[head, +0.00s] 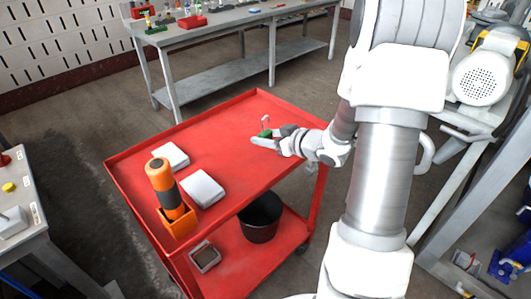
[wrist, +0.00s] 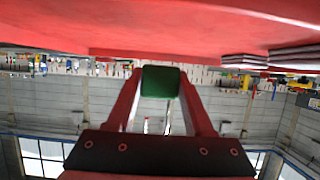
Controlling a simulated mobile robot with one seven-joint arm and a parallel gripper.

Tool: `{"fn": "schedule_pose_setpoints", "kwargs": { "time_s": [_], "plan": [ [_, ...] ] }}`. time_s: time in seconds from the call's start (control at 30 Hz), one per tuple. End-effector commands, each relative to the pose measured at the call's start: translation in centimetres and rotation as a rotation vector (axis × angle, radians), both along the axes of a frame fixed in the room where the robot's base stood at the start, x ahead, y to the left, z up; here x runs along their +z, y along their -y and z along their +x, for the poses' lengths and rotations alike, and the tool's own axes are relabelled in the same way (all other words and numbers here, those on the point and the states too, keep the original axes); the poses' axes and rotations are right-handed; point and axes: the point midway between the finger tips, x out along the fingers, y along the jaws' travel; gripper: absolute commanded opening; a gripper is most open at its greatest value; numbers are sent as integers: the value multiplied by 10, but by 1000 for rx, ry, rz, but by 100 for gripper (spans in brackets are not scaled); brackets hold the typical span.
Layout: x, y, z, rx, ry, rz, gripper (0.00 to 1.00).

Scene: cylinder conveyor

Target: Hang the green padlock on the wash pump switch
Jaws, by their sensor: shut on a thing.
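The green padlock (head: 265,133) is held at the tip of my gripper (head: 268,140), low over the far right part of the red cart's top. Its pale shackle points up. In the wrist view the green padlock body (wrist: 160,82) sits between the two fingers of my gripper (wrist: 161,84), which are shut on it. The wrist view is upside down, with the red cart top along its upper edge.
The red cart (head: 235,155) carries two pale grey boxes (head: 203,189) and an orange-and-black cylinder (head: 166,188) in an orange holder. A black bucket (head: 260,217) is on its lower shelf. A workbench (head: 230,18) stands behind. A machine is close at right.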

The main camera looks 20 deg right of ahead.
Motion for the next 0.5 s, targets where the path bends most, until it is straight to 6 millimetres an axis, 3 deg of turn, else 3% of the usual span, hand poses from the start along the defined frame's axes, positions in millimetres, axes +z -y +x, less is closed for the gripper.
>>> {"fn": "schedule_pose_setpoints", "kwargs": {
  "time_s": [0.33,0.5],
  "plan": [
    [-41,-2,0,-1,-1,0,0],
    [-40,-1,0,-2,1,0,0]
  ]
}}
